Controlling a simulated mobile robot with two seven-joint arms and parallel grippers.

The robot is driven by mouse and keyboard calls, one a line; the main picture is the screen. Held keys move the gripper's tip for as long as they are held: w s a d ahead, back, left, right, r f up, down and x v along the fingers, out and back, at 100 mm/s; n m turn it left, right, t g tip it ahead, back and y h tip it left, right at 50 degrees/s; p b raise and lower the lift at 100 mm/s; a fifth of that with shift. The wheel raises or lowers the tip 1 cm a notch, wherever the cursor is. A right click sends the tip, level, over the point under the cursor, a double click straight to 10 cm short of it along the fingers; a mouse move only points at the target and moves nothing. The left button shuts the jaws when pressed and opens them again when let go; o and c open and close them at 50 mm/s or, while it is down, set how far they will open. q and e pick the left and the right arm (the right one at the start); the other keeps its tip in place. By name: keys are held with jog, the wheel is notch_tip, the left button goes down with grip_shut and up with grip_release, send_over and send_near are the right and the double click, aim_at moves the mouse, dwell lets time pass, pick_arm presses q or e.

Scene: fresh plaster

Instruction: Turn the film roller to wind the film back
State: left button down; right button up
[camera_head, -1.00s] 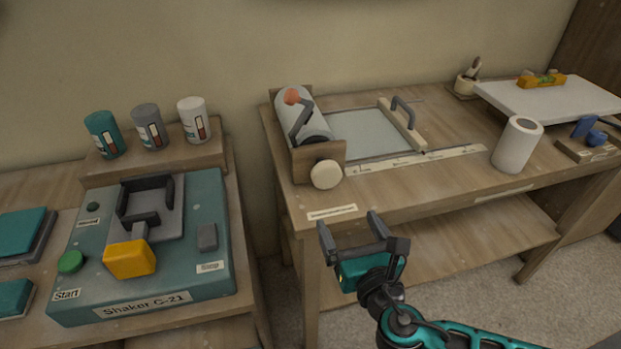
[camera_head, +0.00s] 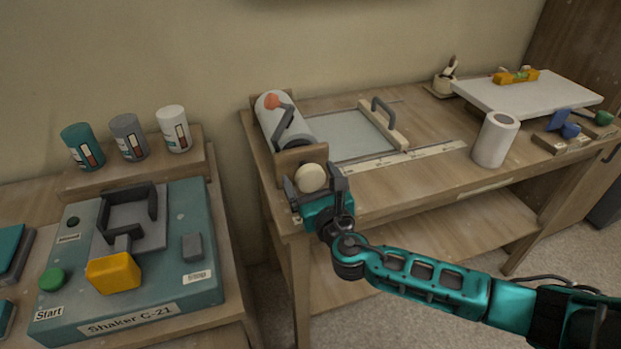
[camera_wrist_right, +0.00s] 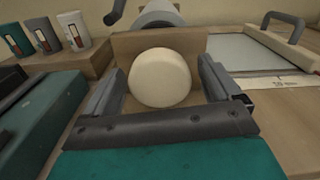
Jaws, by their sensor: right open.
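The film roller (camera_head: 278,118) is a grey-white cylinder in a wooden holder at the left end of the right-hand table. A dark crank with an orange knob (camera_head: 271,101) lies across it. A round cream knob (camera_head: 311,178) sits on the holder's front wooden plate; it also fills the middle of the right wrist view (camera_wrist_right: 160,78). My right gripper (camera_head: 315,184) is open, with its fingers on either side of the cream knob. In the right wrist view gaps show between the knob and both fingers (camera_wrist_right: 165,88). My left gripper is not in view.
A flat film sheet (camera_head: 352,135) with a handled bar (camera_head: 398,138) lies right of the roller. A white cylinder (camera_head: 494,139) stands farther right. The teal shaker (camera_head: 180,265) and several paint cans stand on the left-hand table.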

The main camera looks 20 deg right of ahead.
jog(key=shift+w, duration=0.2)
jog(key=c, duration=1.1)
jog(key=shift+o, duration=0.2)
jog(key=shift+m, duration=0.4)
